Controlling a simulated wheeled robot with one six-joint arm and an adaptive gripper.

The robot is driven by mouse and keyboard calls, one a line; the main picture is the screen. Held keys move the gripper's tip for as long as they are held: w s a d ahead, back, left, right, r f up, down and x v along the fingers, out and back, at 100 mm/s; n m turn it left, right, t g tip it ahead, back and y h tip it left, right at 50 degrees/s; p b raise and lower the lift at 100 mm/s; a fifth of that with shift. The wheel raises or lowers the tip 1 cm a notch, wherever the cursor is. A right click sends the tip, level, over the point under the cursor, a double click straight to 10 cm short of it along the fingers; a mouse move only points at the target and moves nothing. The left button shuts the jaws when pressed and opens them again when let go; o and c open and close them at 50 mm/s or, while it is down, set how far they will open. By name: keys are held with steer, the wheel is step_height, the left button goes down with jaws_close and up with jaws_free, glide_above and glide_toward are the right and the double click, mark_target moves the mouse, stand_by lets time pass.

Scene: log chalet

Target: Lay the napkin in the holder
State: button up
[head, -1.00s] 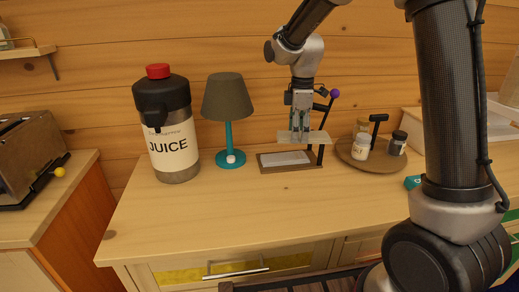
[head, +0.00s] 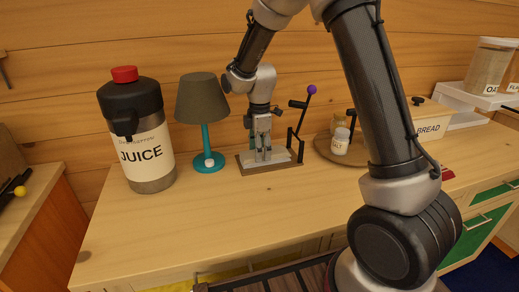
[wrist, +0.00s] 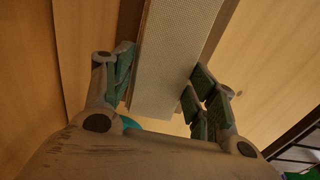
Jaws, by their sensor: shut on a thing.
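The napkin (head: 278,158) is a pale, flat strip at my gripper (head: 263,156), low over the wooden base of the holder (head: 292,168). The holder has a dark upright arm with a purple knob (head: 312,90). In the wrist view the napkin (wrist: 178,50) runs as a whitish, finely textured strip between the fingers of my gripper (wrist: 160,88). My gripper is shut on it and points down. I cannot tell whether the napkin touches the base. The fingers hide part of it.
A lamp (head: 203,100) and a juice dispenser (head: 143,145) stand left of the holder. A round tray (head: 327,150) with a salt jar (head: 340,141) is close on its right. A bread box (head: 428,122) stands farther right. The counter in front is clear.

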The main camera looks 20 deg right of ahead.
steer(key=o, duration=0.9)
steer(key=shift+f, duration=0.1)
step_height(320, 180, up, 12)
steer(key=s+d+r+m+t, duration=0.2)
steer(key=s+d+r+m, duration=0.65)
steer(key=s, duration=0.35)
steer(key=s+d+m+t, duration=0.1)
steer(key=s+d+m, duration=0.2)
steer(key=s, duration=0.5)
steer(key=s+d+m+t, duration=0.1)
steer(key=s+d+m, duration=0.2)
steer(key=s+m, duration=0.3)
steer(key=s, duration=0.3)
steer(key=shift+d, duration=0.2)
steer(key=shift+r+m, duration=0.1)
steer(key=shift+m, duration=0.15)
